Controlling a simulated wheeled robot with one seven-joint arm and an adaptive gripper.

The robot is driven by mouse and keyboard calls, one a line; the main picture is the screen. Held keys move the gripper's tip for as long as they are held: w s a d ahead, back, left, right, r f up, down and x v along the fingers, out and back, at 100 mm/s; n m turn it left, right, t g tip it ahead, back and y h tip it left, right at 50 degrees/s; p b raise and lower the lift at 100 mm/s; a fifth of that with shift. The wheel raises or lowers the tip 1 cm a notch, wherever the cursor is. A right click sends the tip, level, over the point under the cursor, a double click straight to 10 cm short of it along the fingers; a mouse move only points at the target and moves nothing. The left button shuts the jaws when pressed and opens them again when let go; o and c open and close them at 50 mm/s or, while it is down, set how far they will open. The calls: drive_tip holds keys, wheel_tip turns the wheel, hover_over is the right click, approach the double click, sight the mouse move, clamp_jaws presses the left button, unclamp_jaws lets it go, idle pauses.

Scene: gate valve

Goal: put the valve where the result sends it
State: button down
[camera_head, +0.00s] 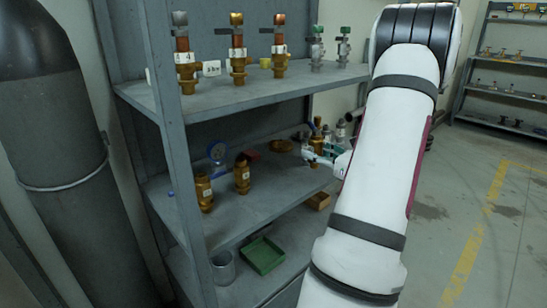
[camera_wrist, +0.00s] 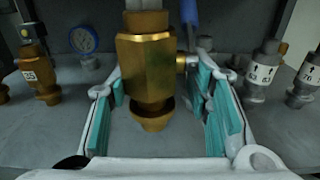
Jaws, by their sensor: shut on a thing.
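A brass valve with a hexagonal body (camera_wrist: 146,65) stands upright between the teal-padded fingers of my gripper (camera_wrist: 162,95) in the wrist view. My gripper is shut on it; the upper end of the valve is cut off by the frame. In the head view the valve (camera_head: 316,133) and my gripper (camera_head: 322,155) are at the right end of the middle shelf (camera_head: 255,200), partly hidden by my arm. I cannot tell whether the valve's base touches the shelf.
A tagged brass valve (camera_wrist: 32,72) and a blue gauge (camera_wrist: 83,40) stand left; silver valves (camera_wrist: 262,75) stand right. The upper shelf (camera_head: 250,93) holds several valves. A green tray (camera_head: 262,256) and a grey cup (camera_head: 223,268) are on the lower shelf. A gas cylinder (camera_head: 55,150) stands left.

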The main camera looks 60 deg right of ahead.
drive_tip(key=b+x, duration=0.1)
drive_tip(key=x, duration=0.3)
drive_tip(key=a+b+x, duration=0.1)
drive_tip(key=x, duration=0.4)
drive_tip(key=f+b+x, duration=0.1)
drive_tip(key=x, duration=0.3)
drive_tip(key=shift+w+a, duration=0.15)
drive_tip(key=shift+w, duration=0.35)
drive_tip(key=shift+w+f+b, duration=0.15)
drive_tip(key=shift+f+b, duration=1.05)
drive_tip(key=shift+f, duration=0.6)
drive_tip(key=shift+f, duration=0.2)
drive_tip(key=c, duration=1.1)
unclamp_jaws()
drive_tip(key=shift+r, duration=0.1)
